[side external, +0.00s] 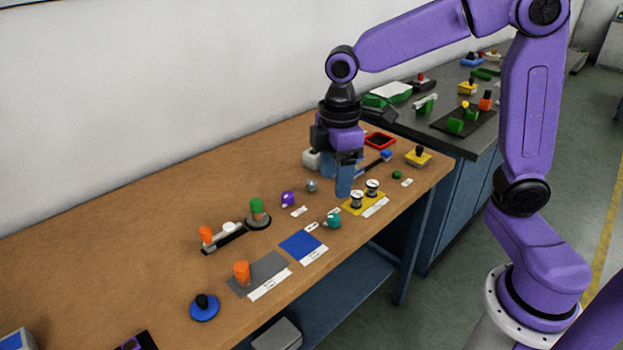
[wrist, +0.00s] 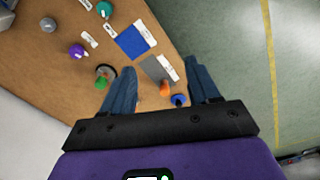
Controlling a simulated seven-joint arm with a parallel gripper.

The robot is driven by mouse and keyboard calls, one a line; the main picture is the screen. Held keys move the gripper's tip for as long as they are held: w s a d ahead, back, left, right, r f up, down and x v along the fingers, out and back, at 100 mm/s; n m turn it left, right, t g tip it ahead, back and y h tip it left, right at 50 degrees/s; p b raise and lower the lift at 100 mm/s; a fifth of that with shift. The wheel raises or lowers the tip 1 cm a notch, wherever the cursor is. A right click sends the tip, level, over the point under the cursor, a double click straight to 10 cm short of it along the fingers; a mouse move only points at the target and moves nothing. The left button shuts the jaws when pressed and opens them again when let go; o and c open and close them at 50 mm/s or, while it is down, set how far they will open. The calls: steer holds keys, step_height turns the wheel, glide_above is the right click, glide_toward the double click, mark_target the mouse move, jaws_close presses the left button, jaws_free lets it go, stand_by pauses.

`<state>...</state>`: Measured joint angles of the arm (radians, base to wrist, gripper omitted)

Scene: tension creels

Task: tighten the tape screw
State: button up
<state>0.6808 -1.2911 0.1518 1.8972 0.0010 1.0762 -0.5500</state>
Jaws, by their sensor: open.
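Which part is the tape screw I cannot tell; the labels are too small to read. Several knobs could be it. An orange knob (side external: 241,272) stands on a grey plate (side external: 268,268); it also shows in the wrist view (wrist: 165,88). A green knob (side external: 257,206) sits on a dark round base, beside an orange knob (side external: 206,234) on a dark rail. A purple knob (side external: 288,199) and a teal knob (side external: 333,220) lie farther right. My gripper (side external: 344,187) is open and empty, fingers down, above the table near two spools (side external: 364,193).
A blue square (side external: 302,245) and a blue disc with a black knob (side external: 204,307) are near the front edge. A red tray (side external: 380,140) and a yellow block (side external: 417,156) stand at the right end. The wooden table (side external: 130,240) is bare at the back left.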

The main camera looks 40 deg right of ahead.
steer(key=w+d+f, duration=0.1)
steer(key=w+d, duration=0.2)
steer(key=w, duration=0.4)
steer(key=w+d, duration=0.3)
steer(key=w, duration=0.4)
steer(key=n, duration=0.1)
glide_above(311, 182)
step_height(311, 182, down, 4)
step_height(311, 182, down, 16)
steer(key=shift+s+f, duration=0.1)
steer(key=c, duration=1)
